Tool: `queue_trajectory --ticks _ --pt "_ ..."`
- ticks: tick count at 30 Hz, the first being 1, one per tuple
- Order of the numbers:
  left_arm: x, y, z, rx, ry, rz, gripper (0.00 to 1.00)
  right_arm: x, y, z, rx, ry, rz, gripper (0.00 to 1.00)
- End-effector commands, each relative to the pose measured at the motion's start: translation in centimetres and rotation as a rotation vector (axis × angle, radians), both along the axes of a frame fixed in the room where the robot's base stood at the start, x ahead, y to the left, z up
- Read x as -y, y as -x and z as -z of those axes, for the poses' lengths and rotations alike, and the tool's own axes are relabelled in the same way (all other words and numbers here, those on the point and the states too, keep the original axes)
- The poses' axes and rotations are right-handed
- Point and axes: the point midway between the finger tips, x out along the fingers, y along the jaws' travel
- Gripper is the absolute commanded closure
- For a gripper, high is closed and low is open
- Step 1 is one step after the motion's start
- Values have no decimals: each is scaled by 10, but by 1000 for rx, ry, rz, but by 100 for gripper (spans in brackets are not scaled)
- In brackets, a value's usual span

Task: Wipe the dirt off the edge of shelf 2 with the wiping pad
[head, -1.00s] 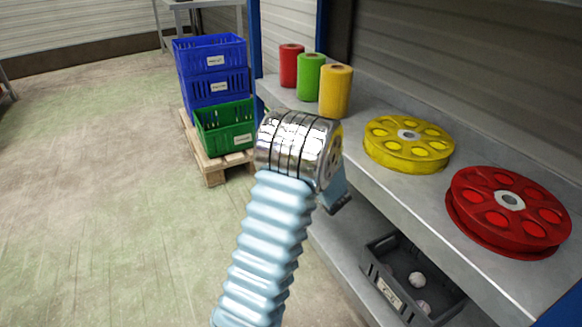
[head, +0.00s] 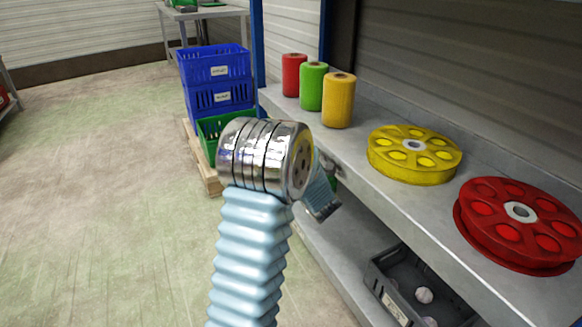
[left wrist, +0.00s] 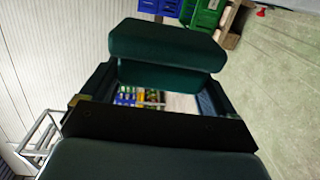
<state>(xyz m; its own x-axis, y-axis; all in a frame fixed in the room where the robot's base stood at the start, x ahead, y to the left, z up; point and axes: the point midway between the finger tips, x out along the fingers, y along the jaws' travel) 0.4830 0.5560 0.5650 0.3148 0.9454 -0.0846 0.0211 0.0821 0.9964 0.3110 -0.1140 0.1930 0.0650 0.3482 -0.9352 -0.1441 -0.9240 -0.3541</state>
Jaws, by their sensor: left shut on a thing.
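My left arm comes up from the bottom in the head view, and its gripper (head: 322,207) sits beside the shelf's front edge, partly hidden behind my wrist. The left wrist view shows dark green blocks (left wrist: 165,47) at the jaws; I cannot tell which part is the wiping pad. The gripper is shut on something. The grey upper shelf (head: 405,212) runs along the right and a lower shelf (head: 335,262) lies below it. No shelf number is readable, and I cannot make out dirt on the edge. My right gripper is not in view.
Red, green and yellow spools (head: 338,100) and yellow (head: 413,165) and red wheels (head: 535,245) stand on the upper shelf. A dark crate (head: 385,285) sits below. Blue crates (head: 217,98) are stacked on a pallet behind. Floor at left is clear.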

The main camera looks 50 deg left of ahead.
Motion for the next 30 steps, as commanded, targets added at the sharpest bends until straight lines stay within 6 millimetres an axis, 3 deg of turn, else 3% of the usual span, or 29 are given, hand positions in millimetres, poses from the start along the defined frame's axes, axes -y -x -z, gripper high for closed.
queue_trajectory --ticks 11,21,30 --pt "-3 6 2 -5 1 -6 42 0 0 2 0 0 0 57" --pt "-12 32 3 -5 1 -8 42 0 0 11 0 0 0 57" --pt "-12 33 2 -6 0 -7 42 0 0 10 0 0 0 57"
